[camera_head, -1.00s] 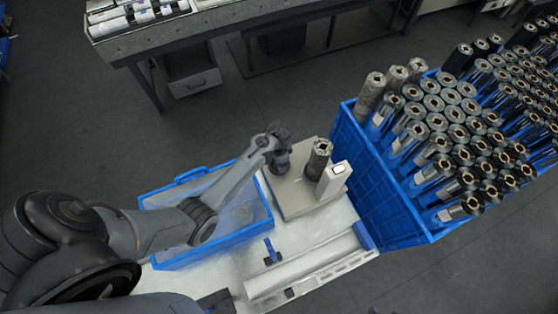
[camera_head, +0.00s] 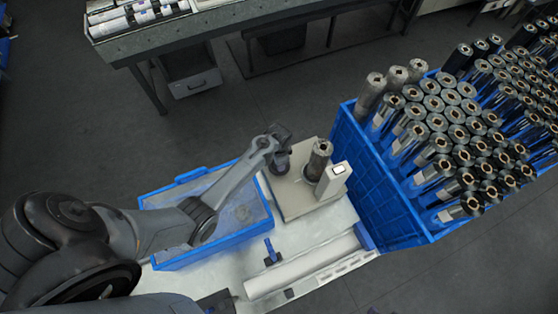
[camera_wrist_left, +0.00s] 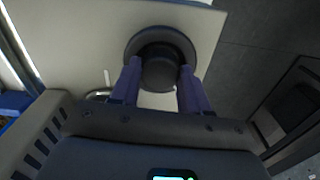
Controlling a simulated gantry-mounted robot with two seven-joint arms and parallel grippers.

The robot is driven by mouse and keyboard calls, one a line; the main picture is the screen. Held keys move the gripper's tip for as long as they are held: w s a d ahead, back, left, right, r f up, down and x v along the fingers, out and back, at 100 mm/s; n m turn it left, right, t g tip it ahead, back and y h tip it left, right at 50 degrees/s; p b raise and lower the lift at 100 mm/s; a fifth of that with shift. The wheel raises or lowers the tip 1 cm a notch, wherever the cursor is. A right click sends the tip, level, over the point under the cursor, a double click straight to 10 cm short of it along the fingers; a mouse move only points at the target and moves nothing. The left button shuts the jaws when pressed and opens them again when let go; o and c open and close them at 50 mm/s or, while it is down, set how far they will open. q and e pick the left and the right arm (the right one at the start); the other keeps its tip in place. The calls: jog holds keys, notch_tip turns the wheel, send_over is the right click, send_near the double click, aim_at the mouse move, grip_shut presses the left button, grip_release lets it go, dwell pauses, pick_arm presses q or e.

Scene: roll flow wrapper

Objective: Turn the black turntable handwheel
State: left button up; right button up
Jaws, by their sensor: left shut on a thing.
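The black turntable handwheel (camera_wrist_left: 160,66) is a round black knob on a wider round black base, seen in the left wrist view on a pale plate. My left gripper (camera_wrist_left: 157,82) has one finger on each side of the knob and is shut on it. In the head view my left gripper (camera_head: 278,160) is at the plate's left part, and the wrist largely hides the handwheel. A dark roll (camera_head: 318,160) stands upright on the pale plate (camera_head: 294,203), right of the gripper. My right gripper is not in view.
A white box-shaped device (camera_head: 333,180) stands beside the roll. A blue tray (camera_head: 172,264) lies under my left arm. A blue crate (camera_head: 359,165) packed with upright rolls stands at the right. A long white bar (camera_head: 300,272) lies at the front.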

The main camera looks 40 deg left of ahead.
pick_arm(q)
jog(key=n+p, duration=0.3)
jog(key=shift+r, duration=0.2)
jog(key=n+p, duration=0.1)
jog(key=n, duration=0.2)
jog(key=n+p, duration=0.1)
jog(key=n, duration=0.1)
jog(key=shift+f+n, duration=0.1)
jog(key=shift+n, duration=0.3)
jog(key=n+p, duration=0.1)
jog(key=n, duration=0.8)
jog(key=shift+f+n+p, duration=0.1)
jog(key=shift+n+p, duration=0.2)
jog(key=shift+n, duration=0.5)
